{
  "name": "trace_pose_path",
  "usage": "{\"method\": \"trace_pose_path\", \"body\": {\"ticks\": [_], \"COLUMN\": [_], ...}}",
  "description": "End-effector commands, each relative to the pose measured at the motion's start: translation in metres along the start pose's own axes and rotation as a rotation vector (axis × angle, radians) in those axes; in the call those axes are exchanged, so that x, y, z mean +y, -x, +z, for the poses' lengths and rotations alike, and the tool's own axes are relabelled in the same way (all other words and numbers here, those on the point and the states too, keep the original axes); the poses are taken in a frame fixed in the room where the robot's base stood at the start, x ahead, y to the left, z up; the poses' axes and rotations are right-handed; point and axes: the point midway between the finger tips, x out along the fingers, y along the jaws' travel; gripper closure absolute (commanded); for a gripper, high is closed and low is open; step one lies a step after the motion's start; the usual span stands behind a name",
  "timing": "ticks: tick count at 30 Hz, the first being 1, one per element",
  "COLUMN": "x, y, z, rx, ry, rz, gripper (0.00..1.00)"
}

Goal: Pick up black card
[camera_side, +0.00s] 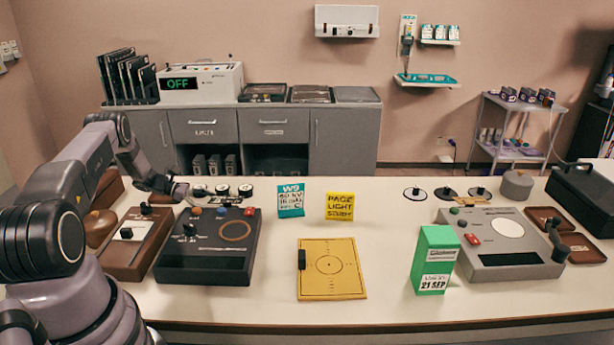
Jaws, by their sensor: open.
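I cannot clearly make out a black card on the table. Several dark flat plates (125,76) stand in a rack on the cabinet at the back left. My gripper (184,191) is open at the left, near the back edge of a dark control box (205,262). It is small in the picture and holds nothing that I can see. It is well left of the yellow board.
A teal sign (290,200) and a yellow sign (340,206) stand behind the board. A green box (434,262) and a grey control box (500,262) stand to the right. A brown box (132,258) is at the left. Table around the yellow board is clear.

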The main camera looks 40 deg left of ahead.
Motion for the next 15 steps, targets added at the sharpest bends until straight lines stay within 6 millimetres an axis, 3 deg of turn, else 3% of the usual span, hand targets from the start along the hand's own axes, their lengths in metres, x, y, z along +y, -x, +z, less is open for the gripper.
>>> {"method": "trace_pose_path", "body": {"ticks": [7,15], "x": [-0.001,-0.001], "y": [-0.038,-0.042], "z": [0.0,0.0], "rx": [-0.001,0.0], "ry": [0.002,0.0], "rz": [-0.004,-0.002], "gripper": [0.26,0.27]}}
